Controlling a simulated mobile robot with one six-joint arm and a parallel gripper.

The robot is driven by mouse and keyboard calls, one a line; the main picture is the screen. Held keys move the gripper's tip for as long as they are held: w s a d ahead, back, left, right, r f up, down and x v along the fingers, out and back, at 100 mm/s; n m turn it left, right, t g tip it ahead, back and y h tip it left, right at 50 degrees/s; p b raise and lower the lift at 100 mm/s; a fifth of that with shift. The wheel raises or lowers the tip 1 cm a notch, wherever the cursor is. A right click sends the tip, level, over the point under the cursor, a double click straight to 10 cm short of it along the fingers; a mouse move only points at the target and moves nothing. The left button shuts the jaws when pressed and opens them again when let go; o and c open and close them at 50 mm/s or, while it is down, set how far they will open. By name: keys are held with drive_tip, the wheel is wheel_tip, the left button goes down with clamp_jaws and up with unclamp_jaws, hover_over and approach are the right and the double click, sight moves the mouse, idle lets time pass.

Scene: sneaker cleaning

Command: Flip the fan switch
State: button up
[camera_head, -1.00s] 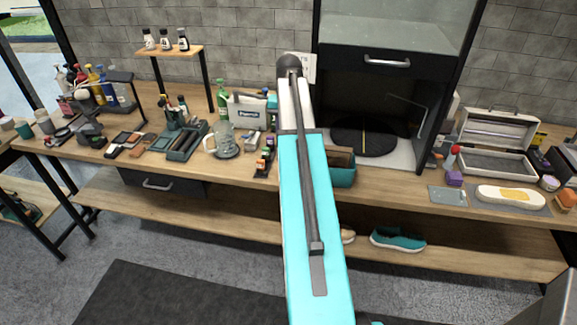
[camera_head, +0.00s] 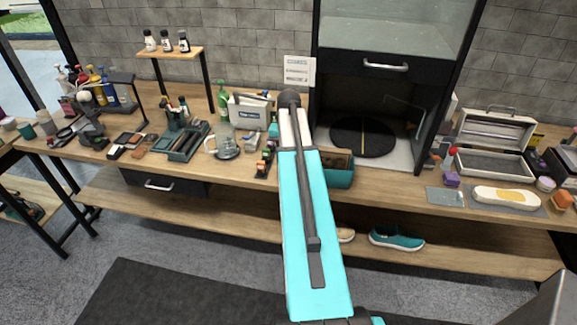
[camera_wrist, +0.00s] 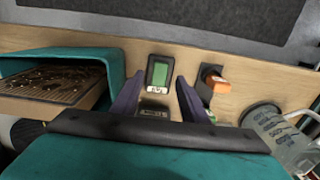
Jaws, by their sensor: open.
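In the wrist view my gripper (camera_wrist: 158,97) is open, its two dark purple fingers pointing down at the wooden bench with nothing held between them. A small dark device with a green screen (camera_wrist: 160,72) lies just beyond the gap between the fingers. A black unit with an orange lever (camera_wrist: 213,82), which looks like a switch, stands right of the right finger, apart from it. It also seems to show in the head view as a small orange-topped item (camera_head: 268,150). I cannot tell for sure which one is the fan switch. In the head view my arm hides the gripper.
A teal bin (camera_wrist: 113,57) is close on the left in the wrist view, and a clear jug (camera_wrist: 268,122) is at the right. In the head view a dark booth with a round turntable (camera_head: 363,137) stands behind the bin. A sign (camera_head: 300,72) hangs on the wall.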

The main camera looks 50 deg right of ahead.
drive_tip(key=shift+f+p, duration=0.35)
drive_tip(key=shift+f, duration=1.25)
clamp_jaws()
